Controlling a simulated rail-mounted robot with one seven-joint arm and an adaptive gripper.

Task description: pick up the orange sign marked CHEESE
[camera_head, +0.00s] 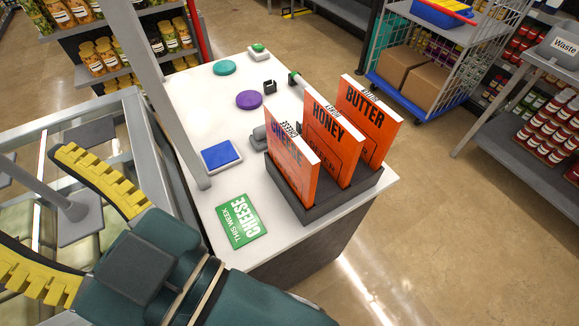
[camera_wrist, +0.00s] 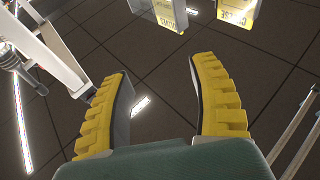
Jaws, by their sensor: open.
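The orange CHEESE sign (camera_head: 291,168) stands upright at the left end of a dark holder (camera_head: 345,199) on the white counter. The orange HONEY sign (camera_head: 331,142) and BUTTER sign (camera_head: 370,118) stand beside it to the right. My gripper (camera_head: 32,198) is at the lower left of the head view, its yellow fingers spread, empty and pointing away from the signs. In the wrist view, my gripper (camera_wrist: 160,68) shows a clear gap between its fingers. The orange CHEESE sign cannot be made out there.
A green card reading THIS WEEK CHEESE (camera_head: 241,221) lies near the holder. A blue pad (camera_head: 221,155), purple disc (camera_head: 249,100) and teal disc (camera_head: 224,68) lie on the counter (camera_head: 197,92). A grey post (camera_head: 167,95) rises at its left edge. Yellowish hanging signs (camera_wrist: 236,14) show in the wrist view.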

